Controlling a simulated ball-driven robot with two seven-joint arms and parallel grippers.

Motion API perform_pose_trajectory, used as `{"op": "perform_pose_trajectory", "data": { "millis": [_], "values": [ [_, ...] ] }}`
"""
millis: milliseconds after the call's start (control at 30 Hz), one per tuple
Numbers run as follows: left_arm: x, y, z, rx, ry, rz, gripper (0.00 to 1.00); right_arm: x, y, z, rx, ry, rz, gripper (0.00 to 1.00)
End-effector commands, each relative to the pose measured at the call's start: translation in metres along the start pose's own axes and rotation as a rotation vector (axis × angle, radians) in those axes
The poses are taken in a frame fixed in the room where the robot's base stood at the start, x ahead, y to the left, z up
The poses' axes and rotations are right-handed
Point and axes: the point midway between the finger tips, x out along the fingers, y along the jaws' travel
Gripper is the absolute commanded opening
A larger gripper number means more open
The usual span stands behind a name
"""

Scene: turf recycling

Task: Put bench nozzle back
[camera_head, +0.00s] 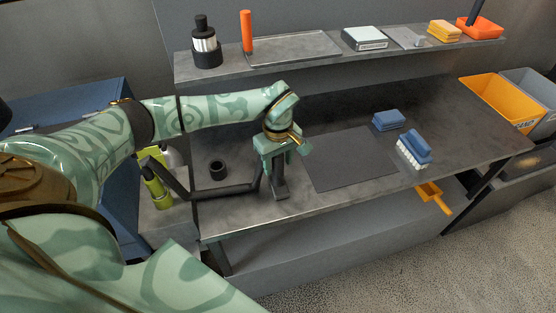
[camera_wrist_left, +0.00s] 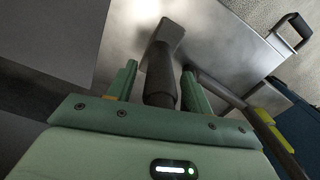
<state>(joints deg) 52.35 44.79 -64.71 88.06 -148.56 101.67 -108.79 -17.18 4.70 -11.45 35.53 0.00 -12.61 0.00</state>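The bench nozzle (camera_head: 279,182) is a dark grey tube with a flat rectangular foot. It is upright at the front of the bench (camera_head: 235,208), left of a dark mat; I cannot tell whether its foot touches the bench. A dark hose runs left from near it. My left gripper (camera_head: 279,158) points down over the nozzle's upper end. In the left wrist view, the nozzle (camera_wrist_left: 162,75) lies between the two fingers (camera_wrist_left: 160,82), with a narrow gap on each side. A short black ring (camera_head: 218,170) stands on the bench to the left. My right gripper is not in view.
The dark mat (camera_head: 350,160), a blue block (camera_head: 388,120) and a blue brush (camera_head: 414,148) lie to the right. The upper shelf (camera_head: 225,67) holds a black-and-silver bottle (camera_head: 205,43) and other items. Orange (camera_head: 497,103) and grey bins stand at far right.

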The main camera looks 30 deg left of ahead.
Motion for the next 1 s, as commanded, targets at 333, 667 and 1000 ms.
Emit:
{"op": "perform_pose_trajectory", "data": {
  "millis": [333, 667, 1000],
  "values": [
    [-0.043, 0.001, -0.001, 0.001, 0.004, 0.006, 0.51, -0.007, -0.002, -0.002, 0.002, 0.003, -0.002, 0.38],
    [-0.111, 0.001, -0.001, 0.000, 0.002, 0.003, 0.51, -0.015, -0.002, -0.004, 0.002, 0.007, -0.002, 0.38],
    [-0.123, 0.000, 0.000, 0.000, 0.000, -0.001, 0.51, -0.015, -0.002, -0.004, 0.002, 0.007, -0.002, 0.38]
  ]
}}
